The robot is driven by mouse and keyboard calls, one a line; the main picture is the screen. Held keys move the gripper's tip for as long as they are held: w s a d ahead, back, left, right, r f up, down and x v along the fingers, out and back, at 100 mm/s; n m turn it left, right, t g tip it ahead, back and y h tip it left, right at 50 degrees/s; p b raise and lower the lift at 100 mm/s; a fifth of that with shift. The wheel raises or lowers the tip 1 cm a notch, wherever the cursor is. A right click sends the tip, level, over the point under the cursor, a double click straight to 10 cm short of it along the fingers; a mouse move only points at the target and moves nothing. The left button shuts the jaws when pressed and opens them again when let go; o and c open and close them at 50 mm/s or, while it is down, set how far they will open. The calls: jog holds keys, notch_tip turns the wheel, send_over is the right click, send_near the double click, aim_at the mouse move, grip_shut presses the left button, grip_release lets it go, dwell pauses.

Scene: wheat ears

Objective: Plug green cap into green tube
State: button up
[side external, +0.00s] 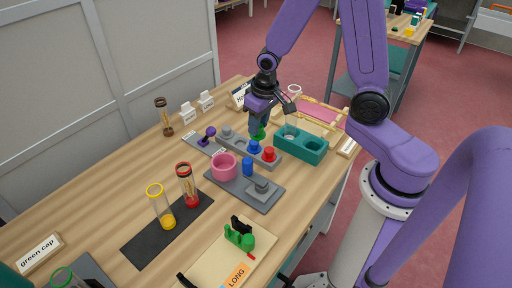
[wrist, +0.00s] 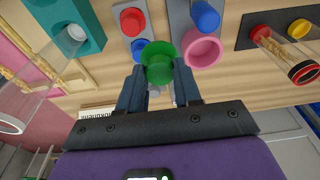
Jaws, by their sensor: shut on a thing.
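My gripper (side external: 258,124) is shut on the green cap (side external: 260,134), just above the grey cap rack (side external: 238,146). In the wrist view the green cap (wrist: 160,64) sits between the two fingertips (wrist: 159,78), its wide flange facing away from my wrist. The blue cap (side external: 254,147) and red cap (side external: 269,154) stand in the rack close by. A tube with a green rim (side external: 62,277) is at the lower left of the side view, mostly cut off by the frame edge; it is far from my gripper.
A teal block (side external: 301,144) stands right of the rack. A pink ring (side external: 223,167) and blue cylinder (side external: 247,166) sit on a grey plate. A "green cap" card (side external: 39,254) is at left.

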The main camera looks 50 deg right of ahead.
jog(key=s+d+m, duration=0.1)
jog(key=m, duration=0.2)
jog(key=s+d+r+m+h, duration=0.1)
jog(key=m, duration=0.2)
jog(key=s+d+m, duration=0.1)
jog(key=m, duration=0.2)
jog(key=shift+s+r+g, duration=0.2)
jog(key=shift+s+g, duration=0.05)
jog(key=shift+g, duration=0.05)
jog(key=shift+w, duration=0.1)
jog(key=w+f, duration=0.3)
jog(key=w, duration=0.1)
jog(key=w+d+f, duration=0.1)
jog(key=w+f, duration=0.1)
jog(key=w, duration=0.2)
jog(key=w+f, duration=0.3)
jog(key=w, duration=0.1)
jog(key=shift+w+d+f, duration=0.15)
jog(key=shift+w+f, duration=0.15)
jog(key=f, duration=0.1)
jog(key=w+f, duration=0.1)
jog(key=f, duration=0.1)
jog(key=shift+w+f, duration=0.1)
jog(key=shift+f, duration=0.4)
